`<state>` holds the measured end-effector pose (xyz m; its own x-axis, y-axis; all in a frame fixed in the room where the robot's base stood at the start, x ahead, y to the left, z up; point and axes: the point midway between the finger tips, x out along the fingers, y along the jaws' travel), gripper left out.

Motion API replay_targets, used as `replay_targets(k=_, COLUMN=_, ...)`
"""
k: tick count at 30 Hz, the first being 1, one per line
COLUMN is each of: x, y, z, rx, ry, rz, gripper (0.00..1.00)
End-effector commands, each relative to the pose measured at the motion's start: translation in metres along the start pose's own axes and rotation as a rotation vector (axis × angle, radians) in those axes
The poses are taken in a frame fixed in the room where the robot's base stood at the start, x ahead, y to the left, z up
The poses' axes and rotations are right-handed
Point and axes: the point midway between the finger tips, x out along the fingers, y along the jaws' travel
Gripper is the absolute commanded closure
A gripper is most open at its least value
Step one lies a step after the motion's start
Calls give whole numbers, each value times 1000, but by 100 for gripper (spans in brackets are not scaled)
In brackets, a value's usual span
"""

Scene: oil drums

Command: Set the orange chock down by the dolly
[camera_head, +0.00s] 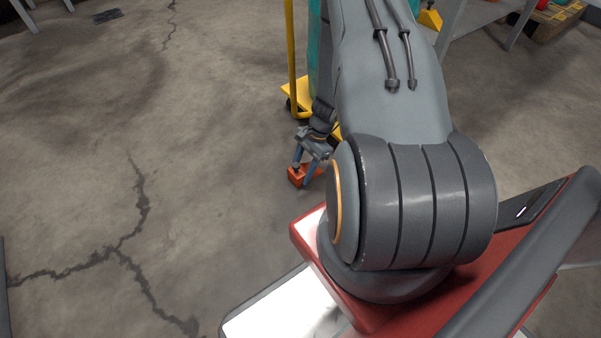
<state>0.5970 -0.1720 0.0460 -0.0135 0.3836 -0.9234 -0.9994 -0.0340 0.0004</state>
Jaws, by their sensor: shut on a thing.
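The orange chock (295,178) is small and held low, at or just above the concrete floor; I cannot tell whether it touches. My gripper (304,172) is shut on it, with its blue fingers pointing down. The yellow dolly (296,92) stands just behind the gripper, with an upright yellow handle (290,45) and a dark wheel at its near left corner. A teal drum (313,50) stands on the dolly. My own arm hides much of the dolly and the drum.
Open, cracked concrete floor (200,150) lies to the left of the gripper. Grey table legs (450,28) stand at the upper right, near a wooden crate (553,20) with red and green items. A dark flat patch (108,15) lies far off at the upper left.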

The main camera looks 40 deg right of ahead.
Motion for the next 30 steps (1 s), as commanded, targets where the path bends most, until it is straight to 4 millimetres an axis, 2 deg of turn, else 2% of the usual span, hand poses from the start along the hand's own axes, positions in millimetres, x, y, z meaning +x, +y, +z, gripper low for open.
replay_targets(k=11, x=4, y=-1, z=-2, rx=0, ry=1, rz=-1, gripper=81)
replay_targets(k=12, x=3, y=-1, z=-2, rx=0, ry=1, rz=-2, gripper=48)
replay_targets(k=15, x=3, y=-1, z=-2, rx=0, ry=1, rz=-1, gripper=35)
replay_targets(k=25, x=0, y=-1, z=-1, rx=0, ry=1, rz=-1, gripper=35)
replay_targets(k=30, x=-21, y=0, z=0, rx=0, ry=3, rz=-3, gripper=35)
